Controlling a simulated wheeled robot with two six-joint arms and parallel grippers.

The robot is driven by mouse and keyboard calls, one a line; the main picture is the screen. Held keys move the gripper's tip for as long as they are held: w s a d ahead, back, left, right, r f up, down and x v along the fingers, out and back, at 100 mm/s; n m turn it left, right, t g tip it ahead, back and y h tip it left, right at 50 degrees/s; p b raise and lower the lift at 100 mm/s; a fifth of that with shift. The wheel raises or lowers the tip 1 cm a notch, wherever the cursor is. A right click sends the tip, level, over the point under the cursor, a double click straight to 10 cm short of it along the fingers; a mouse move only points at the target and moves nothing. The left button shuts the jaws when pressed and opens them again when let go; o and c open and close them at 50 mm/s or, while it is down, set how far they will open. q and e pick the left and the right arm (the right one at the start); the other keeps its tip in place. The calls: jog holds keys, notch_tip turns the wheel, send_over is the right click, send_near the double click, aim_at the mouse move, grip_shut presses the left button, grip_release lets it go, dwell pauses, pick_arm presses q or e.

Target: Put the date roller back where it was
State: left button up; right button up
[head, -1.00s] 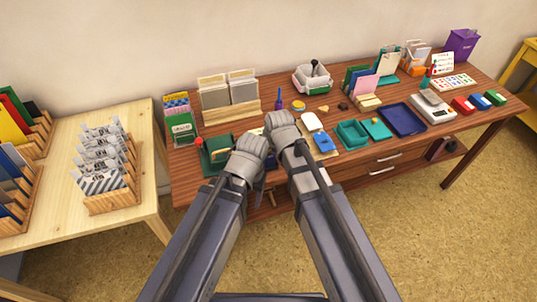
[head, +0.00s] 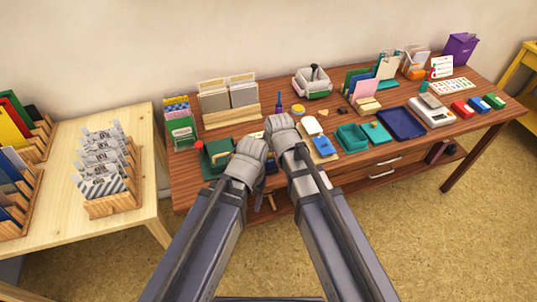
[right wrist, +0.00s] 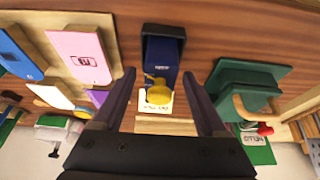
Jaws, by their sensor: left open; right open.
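A dark blue upright block (right wrist: 163,60) with white lettering and a yellow knob (right wrist: 158,93) stands in the right wrist view, in or against a black holder. I take it for the date roller, but cannot be sure. A bit of blue shows between my arms in the head view (head: 271,167). My right gripper (right wrist: 160,75) is open, its fingers on either side of the block, with gaps on both sides. A white lettered card (right wrist: 152,122) lies beyond the knob. My left gripper (head: 250,150) is beside the right one; its fingers are hidden behind its own hand.
A green pad with a wooden handle (right wrist: 245,90) is close on the right in the wrist view. In the head view, card racks (head: 230,115) stand behind and a dark blue tray (head: 401,122) lies right.

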jog(key=p+v, duration=1.1)
jog(key=v, duration=0.1)
jog(key=s+d+f+g+h, duration=0.1)
jog(key=s+d+g, duration=0.1)
jog(key=s, duration=0.4)
jog(key=s+d+g+h, duration=0.1)
jog(key=s+d+g, duration=0.1)
jog(key=s, duration=0.4)
jog(key=shift+s+d+f+g+h, duration=0.2)
jog(key=shift+d+f+g+h, duration=0.1)
jog(key=shift+f+h, duration=0.1)
